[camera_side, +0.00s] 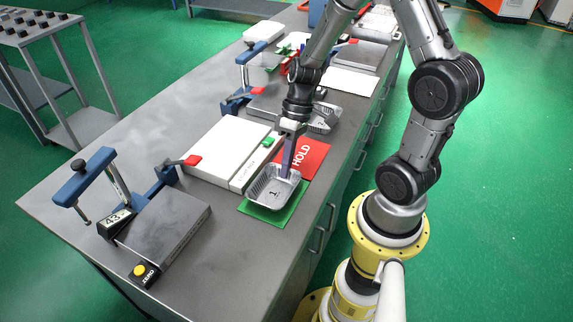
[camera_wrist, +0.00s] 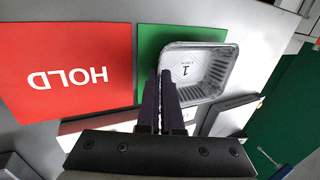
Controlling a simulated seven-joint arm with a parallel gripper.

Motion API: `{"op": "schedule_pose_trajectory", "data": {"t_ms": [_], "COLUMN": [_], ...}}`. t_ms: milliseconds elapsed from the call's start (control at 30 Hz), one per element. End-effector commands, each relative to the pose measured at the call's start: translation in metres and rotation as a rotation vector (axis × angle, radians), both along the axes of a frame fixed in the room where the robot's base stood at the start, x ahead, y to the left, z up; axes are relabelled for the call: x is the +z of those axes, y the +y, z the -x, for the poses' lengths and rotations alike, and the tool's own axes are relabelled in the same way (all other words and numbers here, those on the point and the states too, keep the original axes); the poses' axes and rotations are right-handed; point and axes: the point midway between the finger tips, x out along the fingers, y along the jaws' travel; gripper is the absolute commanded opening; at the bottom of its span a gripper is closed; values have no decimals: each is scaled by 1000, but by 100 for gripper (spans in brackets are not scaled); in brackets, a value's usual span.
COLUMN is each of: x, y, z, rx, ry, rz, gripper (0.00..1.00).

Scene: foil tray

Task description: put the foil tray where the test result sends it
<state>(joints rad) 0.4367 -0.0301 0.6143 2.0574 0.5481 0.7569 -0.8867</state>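The foil tray (camera_side: 262,198), marked 1, is over the green mat (camera_side: 246,209) in the side view. In the wrist view the tray (camera_wrist: 212,83) extends past the right edge of the green mat (camera_wrist: 149,45); I cannot tell if it rests on the mat or hangs just above. My gripper (camera_side: 287,172) points down at the tray's far side. In the wrist view my gripper's fingers (camera_wrist: 161,75) are close together at the tray's left wall and appear shut on it. The red HOLD mat (camera_side: 315,158) lies empty beside the green one.
A grey device with a display reading about 43 (camera_side: 117,217) and a yellow ZERO button (camera_side: 140,270) stands front left. A white box (camera_side: 220,150) and blue clamps (camera_side: 90,178) stand left of the mats. A second foil tray (camera_side: 325,119) is farther back.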

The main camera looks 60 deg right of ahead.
Motion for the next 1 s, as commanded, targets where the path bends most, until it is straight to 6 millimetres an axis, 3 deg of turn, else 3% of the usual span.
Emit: {"op": "schedule_pose_trajectory", "data": {"t_ms": [567,767,1000], "x": [-5,-5,-5], "y": [0,0,0], "z": [0,0,0], "rx": [0,0,0], "ry": [0,0,0], "rz": [0,0,0], "gripper": [0,35,38]}}
